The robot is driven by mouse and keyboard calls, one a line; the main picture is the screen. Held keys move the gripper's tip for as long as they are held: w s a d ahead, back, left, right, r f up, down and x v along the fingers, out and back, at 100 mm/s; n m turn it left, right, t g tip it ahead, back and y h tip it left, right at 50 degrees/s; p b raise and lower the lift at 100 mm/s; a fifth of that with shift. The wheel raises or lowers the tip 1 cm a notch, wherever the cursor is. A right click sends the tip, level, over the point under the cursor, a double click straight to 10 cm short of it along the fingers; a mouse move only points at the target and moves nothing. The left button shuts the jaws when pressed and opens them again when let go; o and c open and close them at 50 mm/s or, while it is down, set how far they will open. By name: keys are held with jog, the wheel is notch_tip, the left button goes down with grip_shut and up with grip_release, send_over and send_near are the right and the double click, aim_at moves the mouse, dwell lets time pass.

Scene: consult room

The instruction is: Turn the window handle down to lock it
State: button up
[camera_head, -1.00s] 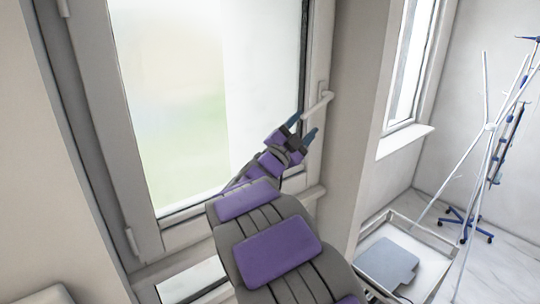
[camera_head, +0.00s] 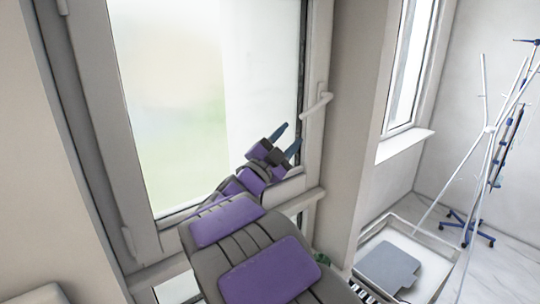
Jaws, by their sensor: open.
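The white window handle (camera_head: 318,105) is on the right side of the window frame (camera_head: 317,60). Its lever sticks out sideways, slanting up to the right. My gripper (camera_head: 287,138) is open and empty, with its two blue fingertips pointing up and to the right. It is below and left of the handle, apart from it in the picture, in front of the lower right part of the glass. My arm hides part of the lower window frame. The exact depth between fingertips and handle cannot be told.
A second window with a white sill (camera_head: 405,145) is to the right, past a wall pillar (camera_head: 355,110). A white tray-topped cart (camera_head: 440,245) with a grey flat item (camera_head: 388,266) stands lower right. A white pole stand (camera_head: 487,130) is at the far right.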

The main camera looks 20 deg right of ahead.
jog(key=r+b+v, duration=0.1)
jog(key=v, duration=0.5)
jog(key=shift+s+a, duration=0.2)
jog(key=shift+a, duration=0.3)
jog(key=shift+f+b, duration=0.1)
jog(key=shift+b, duration=0.2)
dwell(0.3)
jog(key=v, duration=1.2)
